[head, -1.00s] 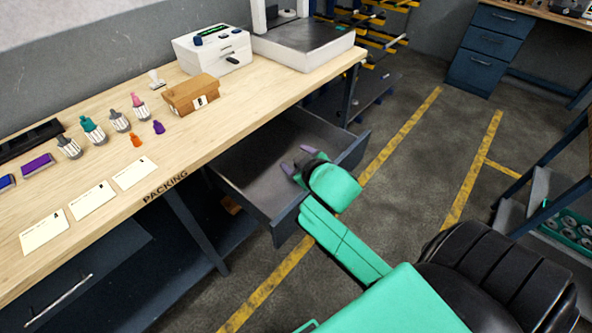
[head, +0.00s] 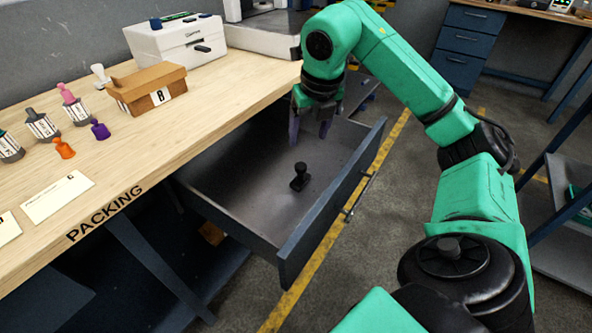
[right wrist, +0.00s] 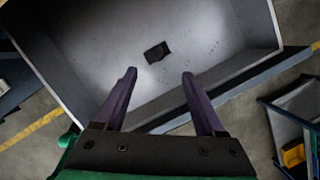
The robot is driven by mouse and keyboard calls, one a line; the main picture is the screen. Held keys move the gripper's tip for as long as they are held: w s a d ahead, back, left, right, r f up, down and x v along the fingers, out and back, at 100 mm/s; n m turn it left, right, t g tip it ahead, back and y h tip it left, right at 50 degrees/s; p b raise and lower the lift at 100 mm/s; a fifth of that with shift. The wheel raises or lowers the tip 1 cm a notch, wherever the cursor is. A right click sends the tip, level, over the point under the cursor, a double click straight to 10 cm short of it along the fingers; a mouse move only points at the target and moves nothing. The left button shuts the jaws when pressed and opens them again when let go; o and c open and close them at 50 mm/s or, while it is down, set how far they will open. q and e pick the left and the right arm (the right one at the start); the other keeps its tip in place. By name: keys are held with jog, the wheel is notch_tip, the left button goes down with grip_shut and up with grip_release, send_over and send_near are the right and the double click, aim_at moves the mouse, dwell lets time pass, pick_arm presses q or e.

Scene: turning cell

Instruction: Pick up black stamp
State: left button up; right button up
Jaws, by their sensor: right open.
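The black stamp (head: 299,177) stands upright on the floor of the open drawer (head: 240,190), in the head view. It also shows from above in the right wrist view (right wrist: 157,52), beyond the fingertips and between their lines. My right gripper (head: 310,132) is open and empty, pointing down over the back part of the drawer, above and apart from the stamp. Its two purple fingers also show spread in the right wrist view (right wrist: 160,74). My left gripper is not in view.
The packing table (head: 150,155) borders the drawer on the left. On it stand a cardboard box (head: 148,90), a white device (head: 175,40), several bottles and a white card (head: 57,198). The drawer's raised walls surround the stamp; the drawer floor around it is clear.

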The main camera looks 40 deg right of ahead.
aim_at(301, 165)
jog(key=x, duration=0.8)
jog(key=b+x, duration=0.1)
jog(key=x, duration=0.4)
jog(key=shift+s+a+f, duration=0.1)
jog(key=shift+a, duration=0.15)
grip_shut()
